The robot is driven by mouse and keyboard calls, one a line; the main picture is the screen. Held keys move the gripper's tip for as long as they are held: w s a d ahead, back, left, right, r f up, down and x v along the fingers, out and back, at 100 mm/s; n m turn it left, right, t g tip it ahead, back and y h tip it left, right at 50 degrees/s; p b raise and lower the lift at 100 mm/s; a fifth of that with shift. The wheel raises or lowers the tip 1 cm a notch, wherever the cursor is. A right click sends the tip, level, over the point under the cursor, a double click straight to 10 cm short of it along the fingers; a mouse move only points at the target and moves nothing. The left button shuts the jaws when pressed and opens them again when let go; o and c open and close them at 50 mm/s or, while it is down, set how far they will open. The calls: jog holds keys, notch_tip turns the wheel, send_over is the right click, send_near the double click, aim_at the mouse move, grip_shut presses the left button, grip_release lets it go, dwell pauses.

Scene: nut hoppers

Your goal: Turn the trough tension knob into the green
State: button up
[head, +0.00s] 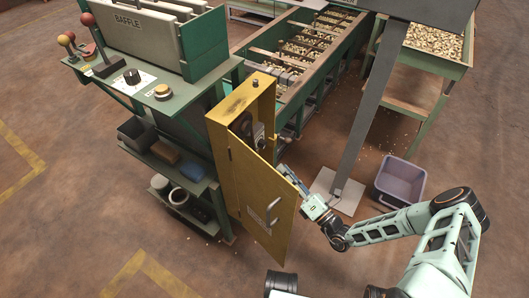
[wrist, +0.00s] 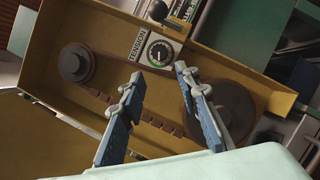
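The tension knob (wrist: 159,52) is a small dark round knob on a pale dial plate labelled TENSION (wrist: 138,44), with some green on the dial. It sits inside an open yellow cabinet (wrist: 52,38), also in the head view (head: 228,132). Where the knob points is too small to tell surely. My gripper (wrist: 159,77) is open and empty, its two blue-padded fingers spread in front of and just below the knob, apart from it. In the head view my gripper (head: 284,171) is at the cabinet's open side, partly behind the door edge.
The yellow door (head: 260,190) stands open to the left of my gripper. A grey bin (head: 399,180) and a slanted post (head: 365,110) stand at right.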

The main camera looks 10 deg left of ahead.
aim_at(264, 147)
jog(key=b+x, duration=0.2)
jog(key=x, duration=0.8)
jog(key=shift+w+a, duration=0.15)
jog(key=shift+a, duration=0.1)
grip_shut()
jog(key=shift+r+m+h+p, duration=0.35)
jog(key=shift+m+h+p, duration=0.15)
jog(key=shift+m+p, duration=0.5)
jog(key=shift+r+m+h+p, duration=0.1)
jog(key=shift+m+h+p, duration=0.2)
jog(key=shift+m+p, duration=0.65)
jog(key=shift+m+h+p, duration=0.3)
jog(key=shift+m+p, duration=0.1)
jog(key=shift+m, duration=0.15)
jog(key=shift+f, duration=0.25)
